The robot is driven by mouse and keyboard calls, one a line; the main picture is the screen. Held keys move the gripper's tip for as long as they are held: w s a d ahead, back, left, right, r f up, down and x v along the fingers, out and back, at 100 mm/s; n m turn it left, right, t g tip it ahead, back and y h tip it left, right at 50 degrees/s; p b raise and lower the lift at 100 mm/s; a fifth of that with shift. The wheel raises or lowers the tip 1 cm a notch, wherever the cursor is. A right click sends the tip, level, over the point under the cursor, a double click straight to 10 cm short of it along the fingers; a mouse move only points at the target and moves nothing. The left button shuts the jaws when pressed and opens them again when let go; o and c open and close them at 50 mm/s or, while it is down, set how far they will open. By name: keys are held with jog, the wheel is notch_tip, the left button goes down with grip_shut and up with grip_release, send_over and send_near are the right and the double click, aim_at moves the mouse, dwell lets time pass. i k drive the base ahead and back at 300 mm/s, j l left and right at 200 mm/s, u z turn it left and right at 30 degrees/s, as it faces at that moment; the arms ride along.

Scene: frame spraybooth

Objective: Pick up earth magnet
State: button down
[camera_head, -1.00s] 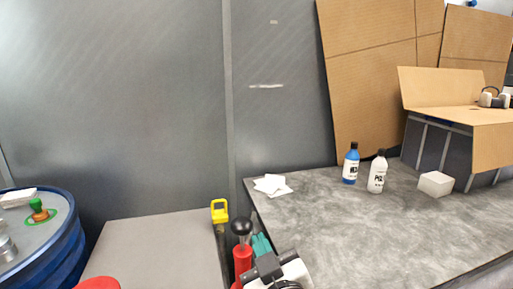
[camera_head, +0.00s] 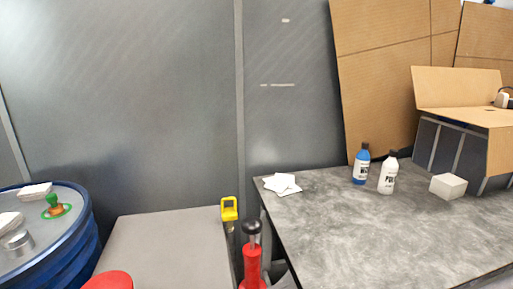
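I cannot tell for sure which thing is the earth magnet. A small piece with a green knob and an orange-brown body (camera_head: 55,207) stands on a green ring on top of the blue drum (camera_head: 75,222) at the left; it may be the magnet. A yellow block with a square opening (camera_head: 229,208) sits at the far right corner of the grey bench (camera_head: 170,250); it is another possible one. My gripper is not in view.
A red cylinder with a black ball top (camera_head: 252,262) stands between the bench and the dark table (camera_head: 370,235). White blocks (camera_head: 35,190) and a metal tin (camera_head: 20,240) share the drum top. The table holds blue (camera_head: 361,168) and white (camera_head: 387,177) bottles. Its middle is clear.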

aim_at(52, 198)
jog(key=u, duration=1.35)
jog(key=i+j+z, duration=0.1)
jog(key=j, duration=0.2)
jog(key=i+j+z, duration=0.1)
jog(key=j, duration=0.25)
jog(key=i, duration=0.1)
